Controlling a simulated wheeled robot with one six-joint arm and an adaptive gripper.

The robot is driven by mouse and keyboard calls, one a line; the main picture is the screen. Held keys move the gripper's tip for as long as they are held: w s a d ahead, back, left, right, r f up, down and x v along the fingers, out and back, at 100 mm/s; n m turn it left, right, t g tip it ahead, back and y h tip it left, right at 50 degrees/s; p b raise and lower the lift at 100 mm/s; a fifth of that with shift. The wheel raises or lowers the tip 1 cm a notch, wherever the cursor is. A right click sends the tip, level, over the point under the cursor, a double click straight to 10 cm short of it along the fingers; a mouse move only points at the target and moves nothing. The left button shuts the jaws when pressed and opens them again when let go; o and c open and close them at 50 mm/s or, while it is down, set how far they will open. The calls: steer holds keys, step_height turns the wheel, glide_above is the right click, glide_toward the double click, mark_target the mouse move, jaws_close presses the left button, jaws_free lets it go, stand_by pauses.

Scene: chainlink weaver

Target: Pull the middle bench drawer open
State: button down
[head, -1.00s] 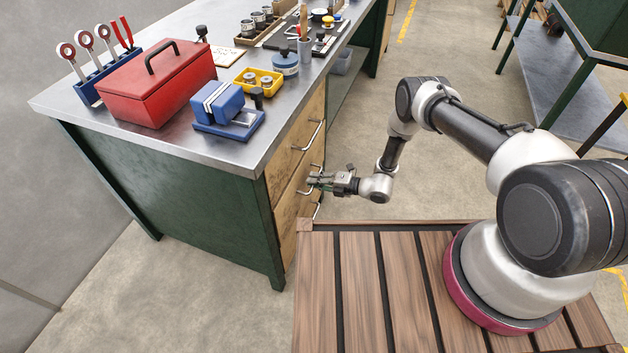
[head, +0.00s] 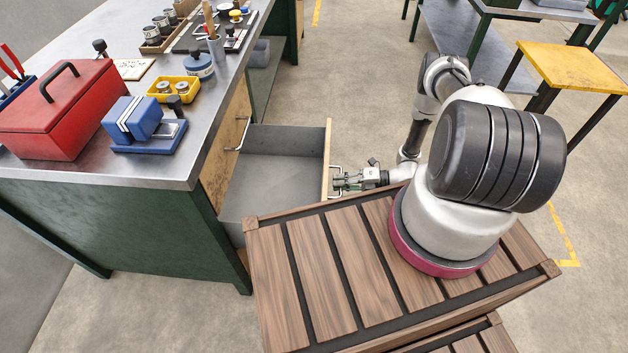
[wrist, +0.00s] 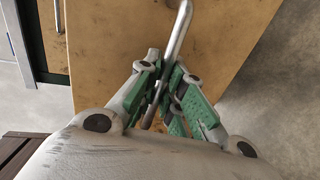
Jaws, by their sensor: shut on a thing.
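The middle bench drawer (head: 275,168) stands far out of the green bench in the head view, its grey inside showing and empty where I can see it. Its wooden front (head: 327,150) faces my arm. My gripper (head: 340,181) is at that front, shut on the drawer's metal handle. In the wrist view, the green-padded fingers of my gripper (wrist: 165,95) close around the bar handle (wrist: 180,30), against the wooden front (wrist: 110,40). The lower end of the handle is partly hidden by the fingers.
The bench top (head: 185,178) carries a red toolbox (head: 62,110), a blue vise (head: 140,122) and a yellow tray (head: 173,90). My slatted wooden base is close to the drawer's near side.

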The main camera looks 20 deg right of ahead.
steer(key=f+v, duration=0.1)
steer(key=v, duration=0.6)
steer(key=shift+d+f, duration=0.3)
steer(key=shift+d, duration=0.05)
steer(key=c, duration=1.5)
jaws_free()
steer(key=v, duration=1.2)
